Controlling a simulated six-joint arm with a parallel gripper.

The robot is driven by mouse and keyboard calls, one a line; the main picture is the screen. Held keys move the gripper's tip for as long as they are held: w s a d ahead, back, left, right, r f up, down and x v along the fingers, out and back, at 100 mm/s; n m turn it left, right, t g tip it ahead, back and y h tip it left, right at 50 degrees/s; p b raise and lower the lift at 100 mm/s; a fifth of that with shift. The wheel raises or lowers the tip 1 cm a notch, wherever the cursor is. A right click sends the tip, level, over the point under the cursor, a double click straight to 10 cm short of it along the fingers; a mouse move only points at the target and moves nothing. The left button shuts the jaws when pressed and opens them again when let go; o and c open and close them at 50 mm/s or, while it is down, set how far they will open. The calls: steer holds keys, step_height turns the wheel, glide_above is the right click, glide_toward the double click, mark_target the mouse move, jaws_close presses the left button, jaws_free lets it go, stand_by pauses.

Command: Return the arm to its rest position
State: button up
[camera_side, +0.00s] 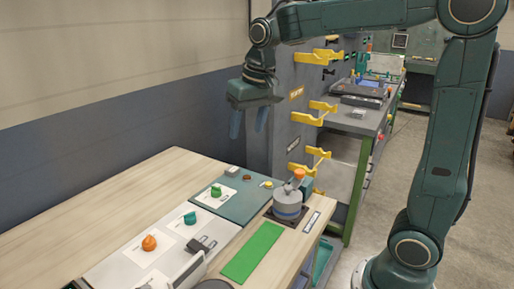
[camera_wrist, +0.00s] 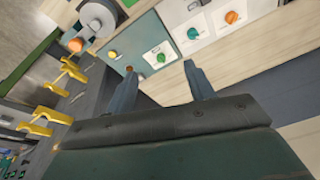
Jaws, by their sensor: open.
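My gripper (camera_side: 249,122) hangs from the raised arm above the back edge of the wooden table (camera_side: 60,215) in the side view. Its two fingers point down and stand apart with nothing between them. In the wrist view my gripper (camera_wrist: 162,84) is also open and empty, with the table's work panels beyond the fingertips. It touches nothing that I can see.
A teal panel (camera_side: 236,205) and white panels with green, teal and orange knobs lie on the table. A grey round device (camera_side: 288,205) and green mat (camera_side: 252,252) are at its right. Yellow brackets (camera_side: 318,112) stick out from a grey cabinet behind. Air around the gripper is free.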

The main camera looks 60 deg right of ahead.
steer(key=s+a+f+n+t, duration=0.1)
steer(key=s+f+n, duration=0.1)
steer(key=s, duration=0.8)
steer(key=s+a+f+n+t, duration=0.1)
steer(key=s+a+n, duration=0.1)
steer(key=s, duration=0.8)
steer(key=shift+a+f+t, duration=0.2)
steer(key=shift+f+t, duration=0.15)
steer(key=shift+t, duration=0.05)
